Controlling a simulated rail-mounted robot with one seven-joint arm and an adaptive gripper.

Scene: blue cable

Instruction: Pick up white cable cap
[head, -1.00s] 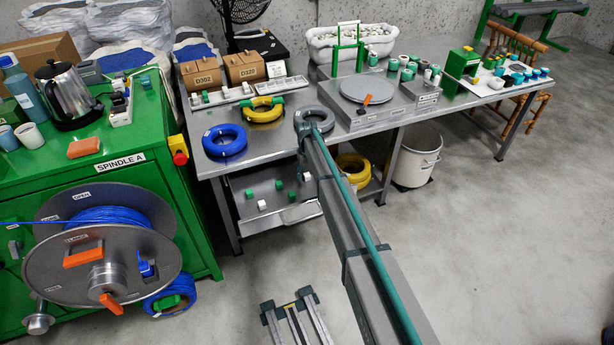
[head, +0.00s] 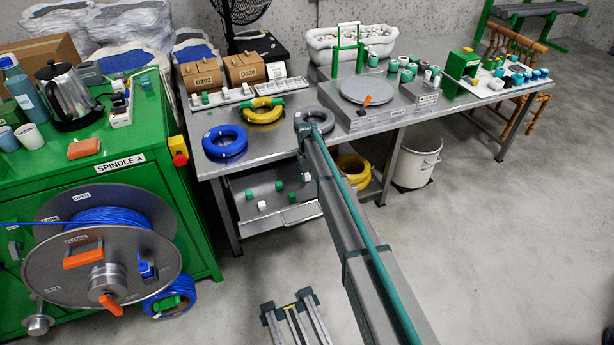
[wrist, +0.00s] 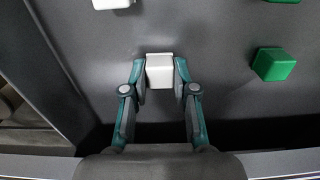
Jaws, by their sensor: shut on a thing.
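In the wrist view a white cable cap (wrist: 159,71) sits between the two teal-and-grey fingers of my gripper (wrist: 160,82). The fingers are shut on its left and right sides. The dark grey shelf surface lies behind it; I cannot tell whether the cap touches it. Another white cap (wrist: 112,3) is cut off by the top edge, and a green cap (wrist: 273,64) lies to the right. A white cap (head: 262,205) shows on the lower shelf under the table.
The steel table (head: 283,138) stands above the lower shelf (head: 250,222). A yellow coil (head: 352,171) lies on the right of the shelf, and a white bucket (head: 416,160) stands beyond it. The green spindle cabinet (head: 195,225) is on the left. The floor in front is mostly clear.

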